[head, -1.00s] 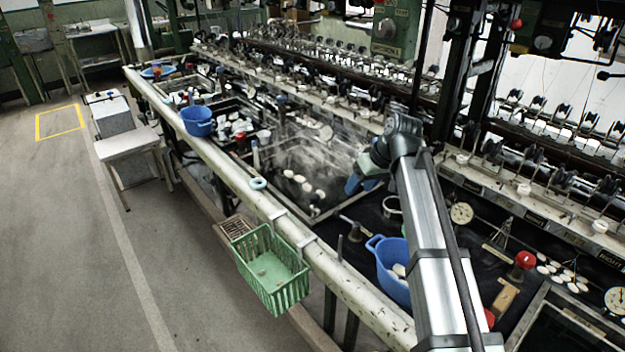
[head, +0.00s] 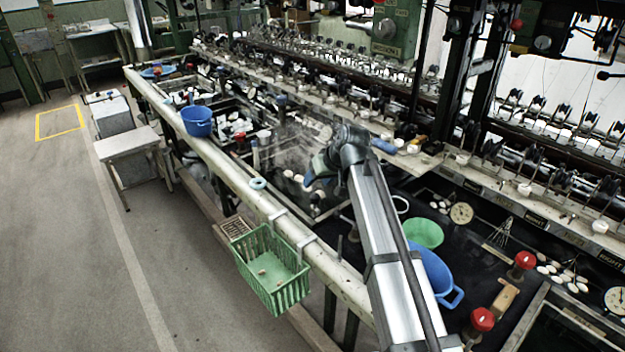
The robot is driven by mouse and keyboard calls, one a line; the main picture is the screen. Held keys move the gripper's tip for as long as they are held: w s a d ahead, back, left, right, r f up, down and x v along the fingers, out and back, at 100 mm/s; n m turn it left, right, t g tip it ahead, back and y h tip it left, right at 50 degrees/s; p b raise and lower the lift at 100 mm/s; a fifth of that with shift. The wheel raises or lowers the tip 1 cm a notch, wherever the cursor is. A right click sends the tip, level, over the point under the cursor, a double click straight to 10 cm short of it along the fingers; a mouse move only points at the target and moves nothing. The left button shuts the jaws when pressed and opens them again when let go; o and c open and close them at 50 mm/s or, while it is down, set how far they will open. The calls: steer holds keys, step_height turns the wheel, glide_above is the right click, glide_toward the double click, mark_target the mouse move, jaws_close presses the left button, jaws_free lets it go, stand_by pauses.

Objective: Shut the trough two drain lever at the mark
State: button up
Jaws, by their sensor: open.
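My arm reaches in from the bottom. My gripper (head: 316,177) is a blue-tipped end over the right part of a steaming trough (head: 272,190), pointing down and left. Its jaws are small in the picture; it is open, and nothing shows in it. The trough has a dark basin with several white cocoons (head: 300,181) near the gripper. I cannot pick out the trough two drain lever or its mark with certainty. Part of the trough's right side is hidden behind my gripper and arm.
Right of my arm are a green bowl (head: 424,232), a blue basin (head: 437,275) and two red knobs (head: 524,260) (head: 482,319). A green basket (head: 268,270) hangs on the pale front rail (head: 236,183). Reeling machinery stands behind. The left floor is mostly clear.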

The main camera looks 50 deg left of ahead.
mark_target(346, 219)
steer(key=shift+s+a+f, duration=0.25)
steer(key=shift+s+a, duration=0.25)
steer(key=shift+a, duration=0.3)
